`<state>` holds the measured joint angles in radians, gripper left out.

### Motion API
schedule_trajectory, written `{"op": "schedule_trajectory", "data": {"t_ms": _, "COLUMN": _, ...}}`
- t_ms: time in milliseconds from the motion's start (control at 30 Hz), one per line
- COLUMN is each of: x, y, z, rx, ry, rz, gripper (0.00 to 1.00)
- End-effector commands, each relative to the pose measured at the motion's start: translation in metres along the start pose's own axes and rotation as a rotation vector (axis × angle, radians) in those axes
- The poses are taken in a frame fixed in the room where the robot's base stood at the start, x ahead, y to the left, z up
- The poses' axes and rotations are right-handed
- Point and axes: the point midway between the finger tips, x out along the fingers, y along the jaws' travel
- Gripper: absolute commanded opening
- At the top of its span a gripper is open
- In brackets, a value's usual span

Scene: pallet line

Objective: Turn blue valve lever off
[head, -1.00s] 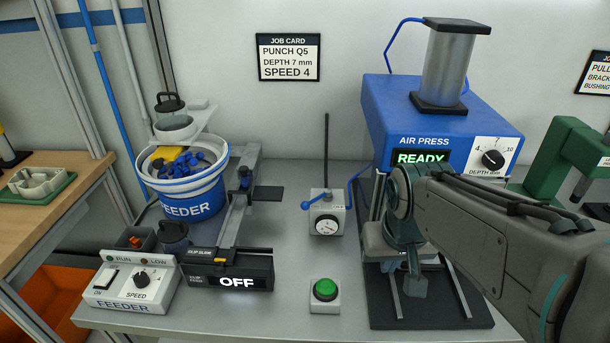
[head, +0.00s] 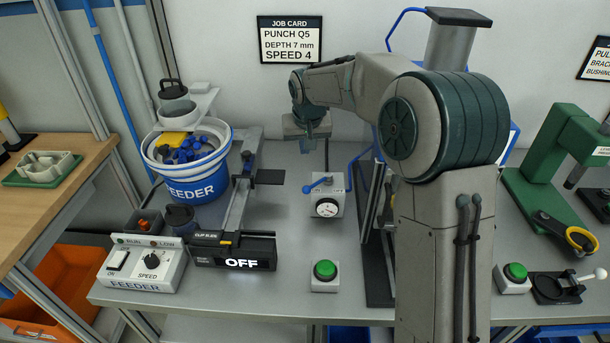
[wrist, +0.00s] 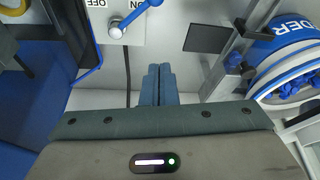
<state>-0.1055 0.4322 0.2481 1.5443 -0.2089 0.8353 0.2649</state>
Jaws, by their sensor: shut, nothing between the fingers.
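The blue valve lever (head: 317,185) sits on top of a small white box with a round gauge (head: 328,208), in the middle of the bench. In the head view it slants, with its knob to the left. In the wrist view the lever (wrist: 136,17) is at the top, its far part cut off by the frame edge, beside an upside-down "OFF" label (wrist: 96,3). My gripper (head: 307,147) is above and behind the box, apart from the lever. In the wrist view my gripper's fingers (wrist: 158,72) are together and empty.
The blue feeder bowl (head: 190,190) and slide rail (head: 236,215) stand left of the valve. A green button box (head: 325,285) is in front. The blue air press, right, is mostly hidden behind my arm.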

Motion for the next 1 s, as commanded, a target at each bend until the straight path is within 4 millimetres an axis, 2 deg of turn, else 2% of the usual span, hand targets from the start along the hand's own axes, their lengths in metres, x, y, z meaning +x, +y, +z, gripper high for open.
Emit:
{"op": "schedule_trajectory", "data": {"t_ms": 367, "x": 0.005, "y": 0.000, "z": 0.001, "rx": -0.001, "ry": -0.002, "rz": 0.001, "gripper": 0.00}}
{"op": "schedule_trajectory", "data": {"t_ms": 567, "x": 0.033, "y": 0.000, "z": 0.001, "rx": 0.000, "ry": -0.006, "rz": 0.000, "gripper": 0.00}}
{"op": "schedule_trajectory", "data": {"t_ms": 900, "x": 0.103, "y": 0.001, "z": 0.001, "rx": -0.001, "ry": -0.005, "rz": 0.001, "gripper": 0.00}}
{"op": "schedule_trajectory", "data": {"t_ms": 1000, "x": 0.095, "y": 0.001, "z": 0.014, "rx": -0.001, "ry": -0.001, "rz": 0.002, "gripper": 0.00}}
